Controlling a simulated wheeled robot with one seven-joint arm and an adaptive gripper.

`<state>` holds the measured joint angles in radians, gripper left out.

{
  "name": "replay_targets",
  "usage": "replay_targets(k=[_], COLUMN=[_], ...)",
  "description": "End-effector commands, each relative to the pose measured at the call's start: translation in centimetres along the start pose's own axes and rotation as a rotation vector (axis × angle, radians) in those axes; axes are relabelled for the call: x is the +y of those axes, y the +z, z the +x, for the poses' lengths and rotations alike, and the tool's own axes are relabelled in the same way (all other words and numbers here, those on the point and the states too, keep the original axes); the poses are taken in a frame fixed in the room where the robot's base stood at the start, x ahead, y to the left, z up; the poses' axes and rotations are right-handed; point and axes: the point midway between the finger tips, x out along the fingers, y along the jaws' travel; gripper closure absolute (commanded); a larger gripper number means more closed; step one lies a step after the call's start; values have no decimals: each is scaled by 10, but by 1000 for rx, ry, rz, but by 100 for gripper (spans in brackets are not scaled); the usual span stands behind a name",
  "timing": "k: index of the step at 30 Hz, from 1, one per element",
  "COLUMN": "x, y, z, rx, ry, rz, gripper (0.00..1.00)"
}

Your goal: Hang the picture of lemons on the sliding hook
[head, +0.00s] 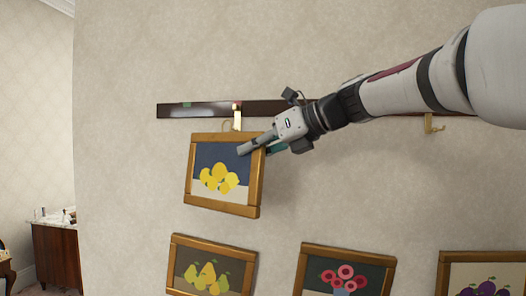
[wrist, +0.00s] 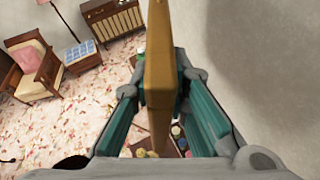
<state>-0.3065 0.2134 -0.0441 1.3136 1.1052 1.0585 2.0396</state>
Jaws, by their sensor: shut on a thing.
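The picture of lemons (head: 217,176), in a wooden frame, is up against the wall in the head view, tilted slightly. A loop shows at its top edge, just below a brass sliding hook (head: 238,118) on the dark rail (head: 181,110). I cannot tell whether the loop is on the hook. My gripper (head: 250,147) is shut on the frame's upper right part. In the wrist view the frame (wrist: 159,70) is seen edge-on between my gripper's teal-padded fingers (wrist: 160,85). A second brass hook (head: 433,123) hangs from the rail to the right of my arm.
Three framed pictures hang lower on the wall: pears (head: 212,267), pink flowers (head: 344,272) and plums (head: 480,280). A wooden cabinet (head: 56,255) stands at the far left. The wrist view shows an armchair (wrist: 32,72) and a dresser (wrist: 113,18) below.

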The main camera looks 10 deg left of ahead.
Motion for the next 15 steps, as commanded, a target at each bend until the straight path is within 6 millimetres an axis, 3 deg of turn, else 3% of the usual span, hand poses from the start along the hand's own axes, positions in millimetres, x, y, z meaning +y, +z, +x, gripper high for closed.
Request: replay_targets(k=[15], x=[-26], y=[7], z=[11], rx=[-2], ry=[1], rz=[0], gripper=[100])
